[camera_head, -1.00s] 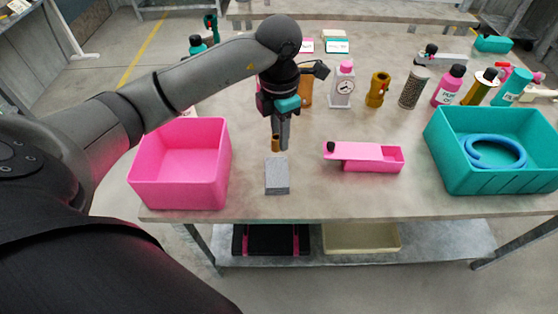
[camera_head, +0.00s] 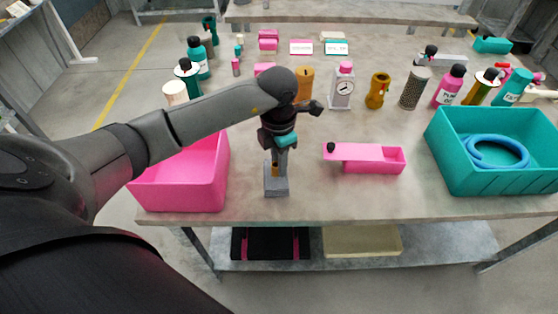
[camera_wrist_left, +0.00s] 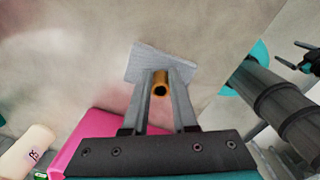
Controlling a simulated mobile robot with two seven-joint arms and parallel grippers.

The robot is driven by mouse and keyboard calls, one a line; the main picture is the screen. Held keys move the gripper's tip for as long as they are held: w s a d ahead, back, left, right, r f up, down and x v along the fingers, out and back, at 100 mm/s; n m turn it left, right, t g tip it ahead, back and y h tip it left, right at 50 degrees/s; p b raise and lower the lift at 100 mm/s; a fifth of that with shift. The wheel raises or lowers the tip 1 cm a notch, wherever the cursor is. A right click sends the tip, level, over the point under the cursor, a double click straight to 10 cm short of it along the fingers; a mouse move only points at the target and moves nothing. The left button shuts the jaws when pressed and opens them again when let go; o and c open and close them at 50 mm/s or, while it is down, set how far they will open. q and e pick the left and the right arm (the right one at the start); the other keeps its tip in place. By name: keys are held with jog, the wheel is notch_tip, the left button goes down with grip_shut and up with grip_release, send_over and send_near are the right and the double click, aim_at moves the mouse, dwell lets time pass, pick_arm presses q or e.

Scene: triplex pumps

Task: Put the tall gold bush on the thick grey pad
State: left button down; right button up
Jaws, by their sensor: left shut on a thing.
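The tall gold bush (camera_head: 275,170) is between the fingers of my left gripper (camera_head: 279,168), which is shut on it. In the left wrist view the bush (camera_wrist_left: 160,89) shows its round open end between the two fingertips (camera_wrist_left: 161,84). The thick grey pad (camera_head: 276,187) lies on the table near its front edge. The bush is upright over the pad, and in the left wrist view the pad (camera_wrist_left: 148,60) shows behind the fingertips. I cannot tell whether the bush touches the pad.
A pink bin (camera_head: 185,190) stands left of the pad, partly behind my left arm. A pink tray (camera_head: 366,158) lies to the right. A teal bin (camera_head: 480,178) with a blue hose ring (camera_head: 497,152) is further right. Several bottles and a gold part (camera_head: 377,91) stand behind.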

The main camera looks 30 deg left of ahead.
pick_arm(q)
jog(key=c, duration=0.7)
grip_release()
jog(key=shift+r, duration=0.15)
notch_tip(320, 180, up, 12)
jog(key=p, duration=0.2)
